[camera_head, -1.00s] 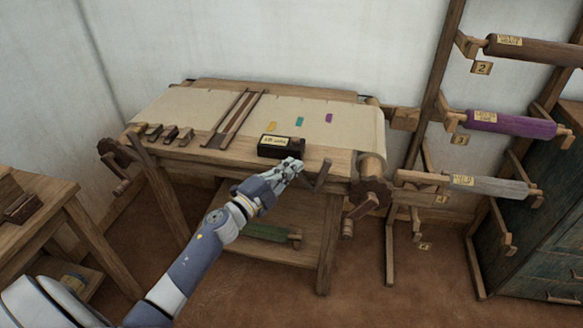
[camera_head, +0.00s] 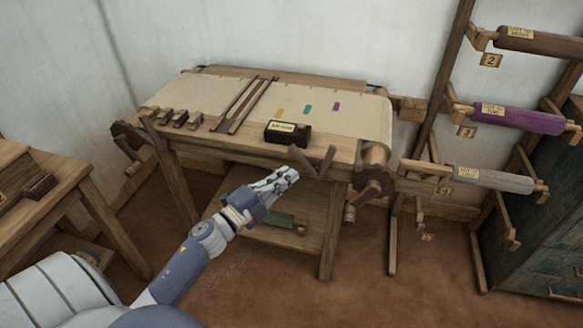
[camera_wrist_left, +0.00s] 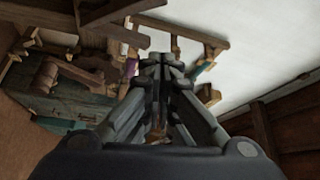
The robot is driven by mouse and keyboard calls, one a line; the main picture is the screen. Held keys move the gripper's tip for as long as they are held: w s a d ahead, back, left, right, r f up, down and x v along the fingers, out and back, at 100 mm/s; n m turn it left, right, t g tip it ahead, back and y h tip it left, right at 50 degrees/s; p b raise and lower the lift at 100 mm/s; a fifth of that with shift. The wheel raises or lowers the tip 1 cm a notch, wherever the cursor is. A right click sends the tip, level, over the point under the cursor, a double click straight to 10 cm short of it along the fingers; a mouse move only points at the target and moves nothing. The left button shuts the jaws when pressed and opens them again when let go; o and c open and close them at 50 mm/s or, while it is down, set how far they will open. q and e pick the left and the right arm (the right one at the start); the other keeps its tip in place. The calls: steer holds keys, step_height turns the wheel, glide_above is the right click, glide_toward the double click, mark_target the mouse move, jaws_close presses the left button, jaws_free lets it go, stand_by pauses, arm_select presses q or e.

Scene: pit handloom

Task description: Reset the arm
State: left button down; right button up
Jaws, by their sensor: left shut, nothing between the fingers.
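My left gripper (camera_head: 288,177) is in front of the loom (camera_head: 335,163), just off its front edge and below the dark labelled box. It is shut and empty. In the left wrist view its fingers (camera_wrist_left: 163,62) are together, with nothing between them. My left arm comes in from the lower left of the head view. My right gripper is in neither view.
A dark labelled box (camera_head: 287,133) sits near the loom's front edge. Several small blocks (camera_head: 180,119) lie at its left end. A rack with a purple roll (camera_head: 519,118) stands right. A wooden table (camera_head: 60,205) is at left. Brown floor (camera_head: 250,285) is clear in front.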

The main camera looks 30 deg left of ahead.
arm_select(q)
steer(key=shift+s+a+f, duration=0.15)
steer(key=shift+s+f, duration=0.05)
steer(key=shift+s, duration=0.05)
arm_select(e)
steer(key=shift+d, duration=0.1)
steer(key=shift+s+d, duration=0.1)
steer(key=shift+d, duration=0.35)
